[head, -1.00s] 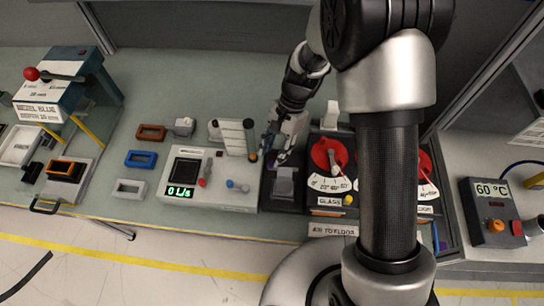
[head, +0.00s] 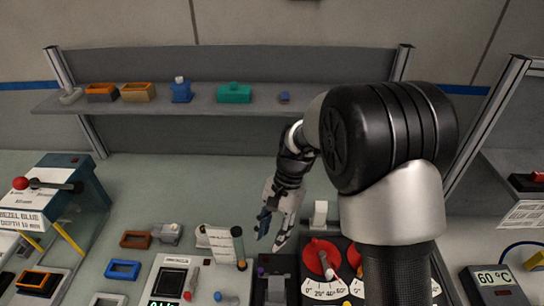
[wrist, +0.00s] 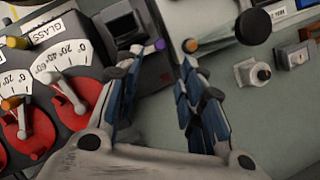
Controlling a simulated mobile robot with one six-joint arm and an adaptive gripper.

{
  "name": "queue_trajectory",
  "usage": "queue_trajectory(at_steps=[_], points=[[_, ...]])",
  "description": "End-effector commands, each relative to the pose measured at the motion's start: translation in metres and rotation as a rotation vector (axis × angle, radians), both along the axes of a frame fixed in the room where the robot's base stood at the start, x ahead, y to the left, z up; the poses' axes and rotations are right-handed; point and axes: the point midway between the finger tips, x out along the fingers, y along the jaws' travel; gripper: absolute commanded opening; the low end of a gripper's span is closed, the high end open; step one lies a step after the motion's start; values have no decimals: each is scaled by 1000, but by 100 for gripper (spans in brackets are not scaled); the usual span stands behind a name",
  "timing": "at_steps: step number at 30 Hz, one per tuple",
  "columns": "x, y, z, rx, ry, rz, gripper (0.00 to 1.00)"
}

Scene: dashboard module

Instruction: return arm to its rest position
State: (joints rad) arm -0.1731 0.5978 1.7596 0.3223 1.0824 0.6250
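My gripper (head: 270,238) hangs over the bench in the head view, between the white flow panel and the red-dial panel. In the wrist view my gripper (wrist: 160,62) has its two blue-padded fingers apart, with nothing held between them.
A red dial (head: 317,262) is just right of my gripper. A shelf (head: 215,107) behind carries several parts, including a green block (head: 234,94). Grey bench surface (head: 170,185) is clear behind the panels.

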Motion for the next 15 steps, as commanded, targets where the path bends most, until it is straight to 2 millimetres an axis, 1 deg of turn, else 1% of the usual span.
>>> queue_trajectory(at_steps=[3,6,8,11,12,15], points=[[0,-1,2,0,-5,3,36],[-3,-7,13,2,-38,21,36],[-7,-13,26,4,-75,44,36],[-19,-29,54,1,-162,101,36],[-26,-37,65,-2,-201,128,36],[-46,-55,89,-17,-295,198,36]])
